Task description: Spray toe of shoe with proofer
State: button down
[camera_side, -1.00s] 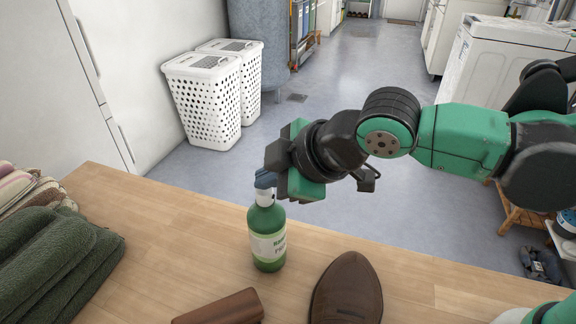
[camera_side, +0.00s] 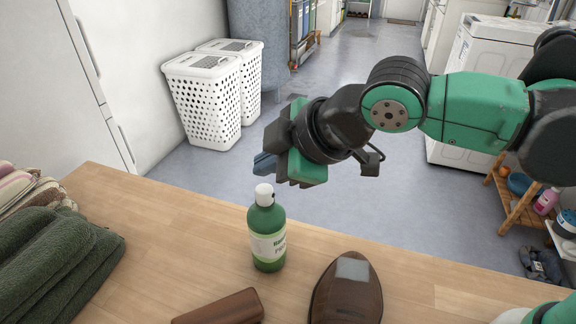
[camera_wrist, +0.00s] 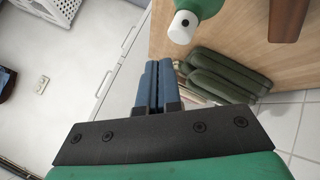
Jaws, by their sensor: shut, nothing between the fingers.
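The proofer bottle (camera_side: 267,235) is green with a pale label and a white spray cap, and stands upright on the wooden table. In the wrist view its white cap (camera_wrist: 183,27) shows at the top. The brown shoe (camera_side: 348,290) lies to the right of the bottle, its near end cut off by the frame. A pale grey-white patch covers part of its toe. My gripper (camera_side: 263,164) is above and behind the bottle cap, apart from it. Its blue fingers (camera_wrist: 156,86) are closed together with nothing between them.
A brown object (camera_side: 220,307) lies at the table's front edge of view. Folded dark green towels (camera_side: 60,262) are stacked at the left. White perforated baskets (camera_side: 203,100) stand on the floor behind. The table (camera_side: 170,228) between towels and bottle is clear.

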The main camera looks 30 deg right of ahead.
aim_at(271, 191)
jog(key=shift+r, duration=2.8)
jog(key=shift+f, duration=3.05)
jog(key=shift+f, duration=0.1)
dwell(0.3)
jog(key=shift+f, duration=0.3)
